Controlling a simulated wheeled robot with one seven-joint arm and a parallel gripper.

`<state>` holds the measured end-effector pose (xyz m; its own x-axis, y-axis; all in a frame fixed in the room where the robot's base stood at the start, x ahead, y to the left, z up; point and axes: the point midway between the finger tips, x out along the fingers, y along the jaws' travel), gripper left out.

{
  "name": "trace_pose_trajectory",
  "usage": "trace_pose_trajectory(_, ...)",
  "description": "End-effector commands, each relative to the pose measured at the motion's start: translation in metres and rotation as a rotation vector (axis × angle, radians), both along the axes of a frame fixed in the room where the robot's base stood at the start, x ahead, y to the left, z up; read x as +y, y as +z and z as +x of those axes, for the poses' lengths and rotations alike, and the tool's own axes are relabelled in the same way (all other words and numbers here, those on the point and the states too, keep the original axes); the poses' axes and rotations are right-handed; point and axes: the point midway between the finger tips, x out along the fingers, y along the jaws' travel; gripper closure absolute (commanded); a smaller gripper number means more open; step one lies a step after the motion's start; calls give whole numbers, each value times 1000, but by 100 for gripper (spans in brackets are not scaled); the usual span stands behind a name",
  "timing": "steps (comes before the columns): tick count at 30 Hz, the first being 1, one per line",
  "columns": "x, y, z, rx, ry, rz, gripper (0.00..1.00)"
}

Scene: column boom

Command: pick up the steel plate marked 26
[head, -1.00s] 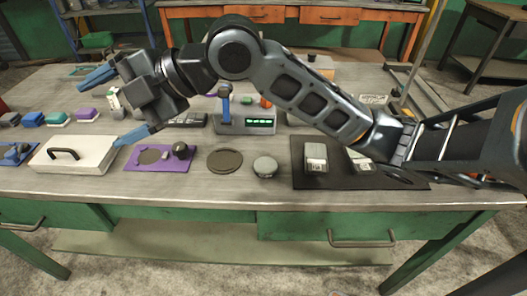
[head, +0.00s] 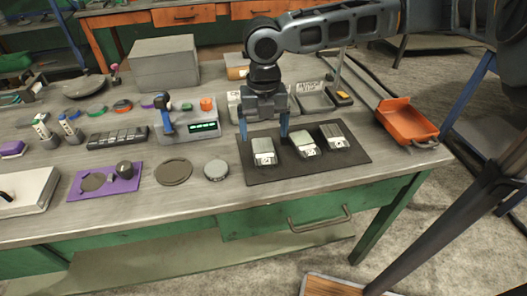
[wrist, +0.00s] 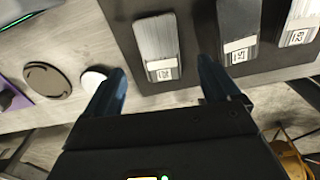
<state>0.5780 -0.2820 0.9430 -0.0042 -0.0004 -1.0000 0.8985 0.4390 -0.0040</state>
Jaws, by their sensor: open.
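Three steel plates with white number labels lie on a dark mat (head: 330,168) on the workbench. The left plate (head: 264,146) shows in the wrist view (wrist: 157,38); its label looks like 26, but is too small to be certain. The middle plate (head: 304,142) also shows in the wrist view (wrist: 238,25), as does the right plate (head: 335,134); I cannot read their numbers surely. My gripper (head: 264,128) is open and empty, pointing down above the mat's left part. In the wrist view its blue fingers (wrist: 160,75) stand either side of the left plate's line, apart from it.
Behind stand a scale (head: 188,131) and grey trays (head: 313,98). An orange bin (head: 406,119) sits at the right edge.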

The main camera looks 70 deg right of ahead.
Motion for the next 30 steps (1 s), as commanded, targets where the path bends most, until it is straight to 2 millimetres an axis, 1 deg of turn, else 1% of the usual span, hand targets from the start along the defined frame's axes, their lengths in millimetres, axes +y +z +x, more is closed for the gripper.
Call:
trace_pose_trajectory(5,1,-18,0,-1,0,2,11)
trace_pose_trajectory(9,2,-39,-1,-2,0,2,11)
trace_pose_trajectory(12,2,-50,-1,-3,0,1,11)
trace_pose_trajectory(15,2,-56,-1,-3,1,1,11)
trace_pose_trajectory(21,2,-57,-1,-3,1,0,11)
trace_pose_trajectory(23,2,-57,-1,-3,1,0,14)
trace_pose_trajectory(30,2,-56,-1,-4,1,0,37)
